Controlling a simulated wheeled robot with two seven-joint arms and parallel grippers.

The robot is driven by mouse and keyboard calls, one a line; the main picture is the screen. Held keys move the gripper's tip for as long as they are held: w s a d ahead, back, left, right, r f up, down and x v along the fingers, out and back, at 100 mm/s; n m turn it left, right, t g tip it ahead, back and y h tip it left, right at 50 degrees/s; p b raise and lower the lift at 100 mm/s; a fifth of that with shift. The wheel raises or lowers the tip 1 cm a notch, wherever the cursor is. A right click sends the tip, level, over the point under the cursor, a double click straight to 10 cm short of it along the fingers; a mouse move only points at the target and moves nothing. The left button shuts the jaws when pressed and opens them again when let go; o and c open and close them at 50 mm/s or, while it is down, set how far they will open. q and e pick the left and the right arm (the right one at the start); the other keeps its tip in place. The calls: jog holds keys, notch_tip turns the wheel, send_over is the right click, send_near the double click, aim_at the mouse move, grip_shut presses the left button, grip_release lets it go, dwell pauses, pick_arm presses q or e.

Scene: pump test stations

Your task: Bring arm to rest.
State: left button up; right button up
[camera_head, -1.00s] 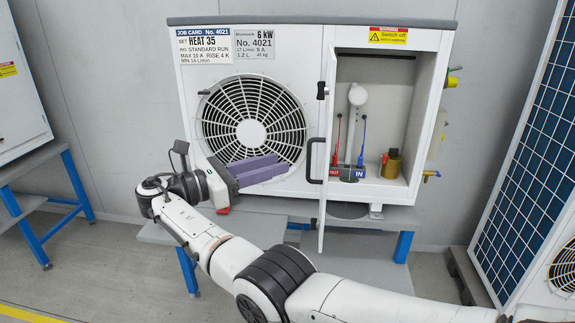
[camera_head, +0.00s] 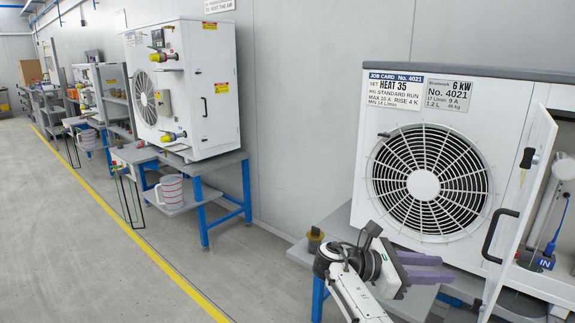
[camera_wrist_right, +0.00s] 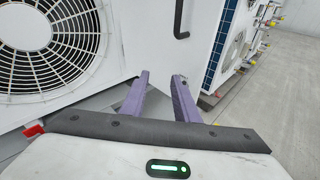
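My right arm reaches in from the bottom of the head view. Its gripper (camera_head: 446,268) has purple fingers and is in front of the lower part of the fan unit (camera_head: 400,102), beside its round grille. In the right wrist view the two fingers of the gripper (camera_wrist_right: 161,75) stand apart with nothing between them, so it is open and empty. My left arm and gripper are not in view.
The unit's door (camera_head: 520,215) stands open at right, with a black handle. A small brass-coloured part (camera_head: 315,238) sits on the bench beside my right wrist. Another pump unit (camera_head: 205,110) stands on a blue-legged bench farther left. The floor (camera_head: 130,255) at left is clear.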

jog(key=s+f+m+t+y, duration=0.1)
jog(key=s+f+y, duration=0.15)
jog(key=f, duration=0.75)
jog(key=s+f+m+t+y, duration=0.1)
jog(key=s+f+t+y, duration=0.15)
jog(key=f, duration=0.75)
jog(key=s+a+f+m+y+p, duration=0.1)
jog(key=s+a+f+m+y, duration=0.3)
jog(key=s+f, duration=0.6)
jog(key=s+a+r+m+t+y+p, duration=0.1)
jog(key=s+a+r+m+t+y, duration=0.2)
jog(key=s+a+m+y, duration=0.6)
jog(key=s+a+t, duration=0.1)
jog(key=s+a, duration=0.3)
jog(key=s, duration=0.2)
jog(key=shift+s+a+r, duration=0.2)
jog(key=shift+s+a, duration=0.2)
jog(key=shift+y, duration=0.3)
